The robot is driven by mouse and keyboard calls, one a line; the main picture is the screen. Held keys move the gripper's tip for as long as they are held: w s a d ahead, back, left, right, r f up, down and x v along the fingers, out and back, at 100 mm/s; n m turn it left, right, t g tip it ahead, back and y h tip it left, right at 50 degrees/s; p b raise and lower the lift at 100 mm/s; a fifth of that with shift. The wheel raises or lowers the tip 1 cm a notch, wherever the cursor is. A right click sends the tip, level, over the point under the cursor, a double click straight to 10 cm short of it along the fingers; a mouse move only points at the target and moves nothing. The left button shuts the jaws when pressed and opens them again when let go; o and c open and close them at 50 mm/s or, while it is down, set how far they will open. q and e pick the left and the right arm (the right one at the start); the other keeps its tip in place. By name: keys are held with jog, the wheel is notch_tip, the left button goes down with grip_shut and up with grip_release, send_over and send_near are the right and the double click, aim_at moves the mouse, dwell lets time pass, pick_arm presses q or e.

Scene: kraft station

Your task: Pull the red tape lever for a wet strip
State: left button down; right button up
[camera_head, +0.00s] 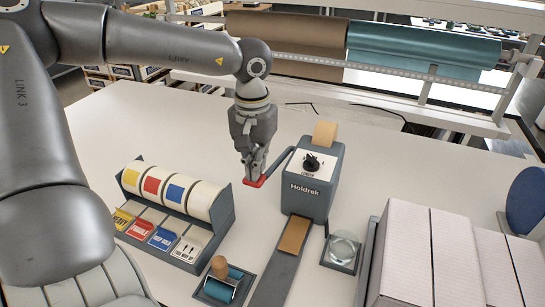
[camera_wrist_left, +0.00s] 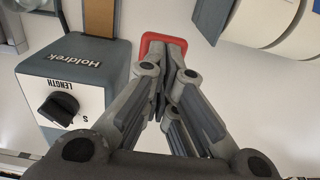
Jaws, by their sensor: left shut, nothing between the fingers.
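The grey Holdrek tape dispenser (camera_head: 310,200) stands upright on the table right of centre, with a black length knob on its white top panel. It also shows in the left wrist view (camera_wrist_left: 90,85). Its red lever handle (camera_head: 252,183) sticks out at its left side, and shows in the left wrist view (camera_wrist_left: 152,37) at the fingertips. My left gripper (camera_head: 254,174) is shut and empty, pointing down, its tips at or touching the red handle; exact contact is unclear. A brown tape strip (camera_head: 294,235) lies out of the dispenser's front. My right gripper is not in view.
A label-roll rack (camera_head: 225,212) stands left of the lever. A wooden-handled roller (camera_head: 219,268) is at the front, and a glass jar (camera_head: 343,248) is right of the tape. White boxes (camera_head: 450,250) fill the right front. Brown and teal paper rolls (camera_head: 425,50) lie at the back.

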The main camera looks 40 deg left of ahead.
pick_arm(q)
jog(key=shift+f+b, duration=1.1)
jog(key=shift+f, duration=0.35)
jog(key=shift+f+b, duration=0.4)
jog(key=shift+f, duration=0.05)
jog(key=shift+r, duration=0.1)
notch_tip(320, 180, up, 12)
jog(key=p, duration=0.8)
